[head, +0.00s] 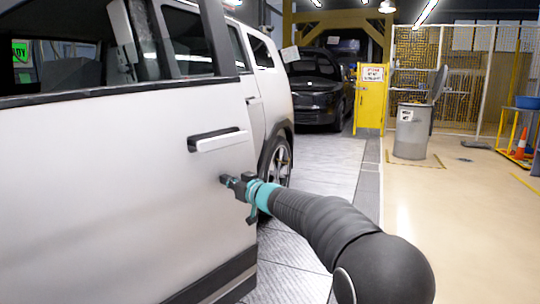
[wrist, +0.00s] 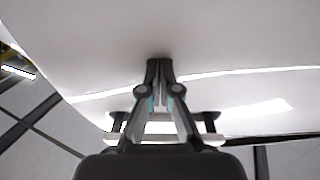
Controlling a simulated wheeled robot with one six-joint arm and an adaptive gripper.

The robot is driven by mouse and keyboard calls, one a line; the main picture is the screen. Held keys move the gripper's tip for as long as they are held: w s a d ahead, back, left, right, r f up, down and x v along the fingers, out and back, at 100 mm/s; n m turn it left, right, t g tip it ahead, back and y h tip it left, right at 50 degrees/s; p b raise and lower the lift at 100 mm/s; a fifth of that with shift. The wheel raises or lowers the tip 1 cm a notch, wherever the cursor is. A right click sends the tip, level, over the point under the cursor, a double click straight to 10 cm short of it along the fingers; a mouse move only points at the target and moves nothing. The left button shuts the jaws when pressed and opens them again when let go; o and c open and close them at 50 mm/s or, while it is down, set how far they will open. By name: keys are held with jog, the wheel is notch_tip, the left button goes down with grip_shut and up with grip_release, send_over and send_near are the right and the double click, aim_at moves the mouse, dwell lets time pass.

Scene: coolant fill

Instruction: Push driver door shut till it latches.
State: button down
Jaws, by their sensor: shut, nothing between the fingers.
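The white driver door (head: 120,175) fills the left of the head view, with its window above and a dark lower trim. Its rear edge stands out from the car body behind, so it looks ajar. The door handle (head: 218,140) is a pale bar over a dark recess near that edge. My gripper (head: 225,180) is below the handle, fingers shut and empty, tips at the door's outer face. In the wrist view my gripper (wrist: 158,65) points at the white door panel (wrist: 230,35); its tips look against it, but exact contact is hard to tell.
The car's rear wheel (head: 279,165) is just beyond the door edge. A dark car (head: 318,85), a yellow post (head: 371,97) and a grey bin (head: 411,132) stand farther back. The floor to the right (head: 460,220) is clear.

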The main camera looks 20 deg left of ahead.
aim_at(218, 176)
jog(key=shift+n+g, duration=0.3)
jog(key=shift+g, duration=0.1)
jog(key=shift+x, duration=2.3)
jog(key=shift+w+a, duration=0.1)
jog(key=shift+w, duration=0.05)
jog(key=shift+n+g+y, duration=0.3)
jog(key=shift+g+y, duration=0.1)
jog(key=shift+x, duration=2.2)
jog(key=shift+w, duration=0.1)
